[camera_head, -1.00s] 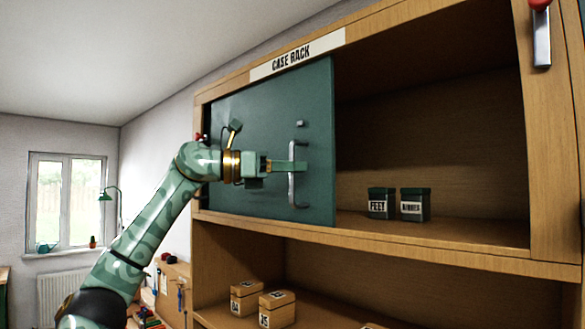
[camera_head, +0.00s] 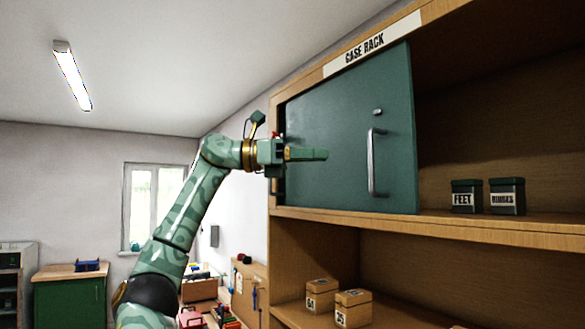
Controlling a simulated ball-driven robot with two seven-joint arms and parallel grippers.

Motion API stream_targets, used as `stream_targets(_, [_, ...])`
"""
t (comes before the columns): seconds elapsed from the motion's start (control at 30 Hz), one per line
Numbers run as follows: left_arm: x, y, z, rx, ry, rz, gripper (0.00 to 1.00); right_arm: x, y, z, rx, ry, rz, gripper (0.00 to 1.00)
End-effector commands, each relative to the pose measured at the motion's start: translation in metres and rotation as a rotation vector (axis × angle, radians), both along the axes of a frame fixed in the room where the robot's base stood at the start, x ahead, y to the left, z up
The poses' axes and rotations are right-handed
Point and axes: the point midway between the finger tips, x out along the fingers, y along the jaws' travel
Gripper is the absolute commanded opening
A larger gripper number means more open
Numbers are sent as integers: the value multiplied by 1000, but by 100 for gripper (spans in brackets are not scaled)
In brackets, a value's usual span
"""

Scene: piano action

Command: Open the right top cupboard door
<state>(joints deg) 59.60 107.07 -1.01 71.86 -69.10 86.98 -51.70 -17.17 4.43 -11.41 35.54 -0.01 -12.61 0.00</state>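A green door panel (camera_head: 340,130) covers the left part of the top compartment of the wooden case rack (camera_head: 480,233). It has a vertical metal handle (camera_head: 372,162) near its right edge. The compartment is uncovered to the right of the panel. My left gripper (camera_head: 322,154) is in front of the panel, left of the handle and apart from it. Its fingers show edge-on as one bar, so I cannot tell their gap; nothing is seen held. My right gripper is not in view.
Two dark green boxes, one labelled FEET (camera_head: 466,197) and another (camera_head: 507,197), stand on the top shelf. Small wooden boxes (camera_head: 353,308) stand on the shelf below. A green cabinet (camera_head: 70,300) stands far left, by the window (camera_head: 153,205).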

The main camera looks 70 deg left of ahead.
Motion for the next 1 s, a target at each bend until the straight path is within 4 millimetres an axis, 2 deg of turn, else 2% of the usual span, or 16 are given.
stream_targets(0.1, [-23, 9, -1, 0, -1, 3, 25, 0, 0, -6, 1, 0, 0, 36])
stream_targets(0.3, [-43, 16, 0, 0, 1, 0, 25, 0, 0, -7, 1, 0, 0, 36])
stream_targets(1.0, [-45, 17, 0, 0, 1, 0, 25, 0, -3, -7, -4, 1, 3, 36])
